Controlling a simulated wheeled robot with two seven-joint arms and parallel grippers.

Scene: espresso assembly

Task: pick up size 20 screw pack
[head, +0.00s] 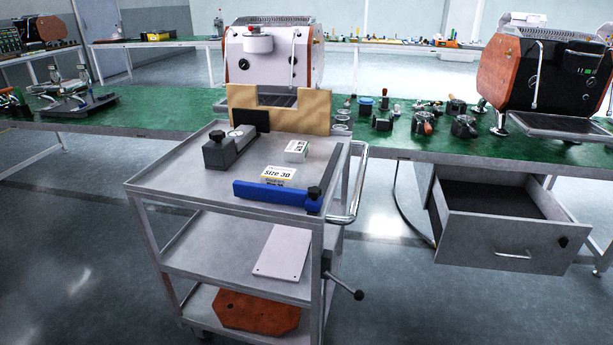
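A small pack with a white label reading "Size 30" (279,174) lies on the top shelf of a grey cart, just behind a blue bar. A second small white pack (297,147) lies a little behind it and to the right. Its label is too small to read, so I cannot tell whether it is the size 20 screw pack. No pack in view shows a readable "20". Neither of my grippers is in view.
The cart (160,190) also carries the blue bar (270,194), a dark grey block (228,148) and a tan notched board (312,112). Behind it stands a green table (160,108) with espresso machines. An open drawer (510,238) juts out at right. The floor is clear at left.

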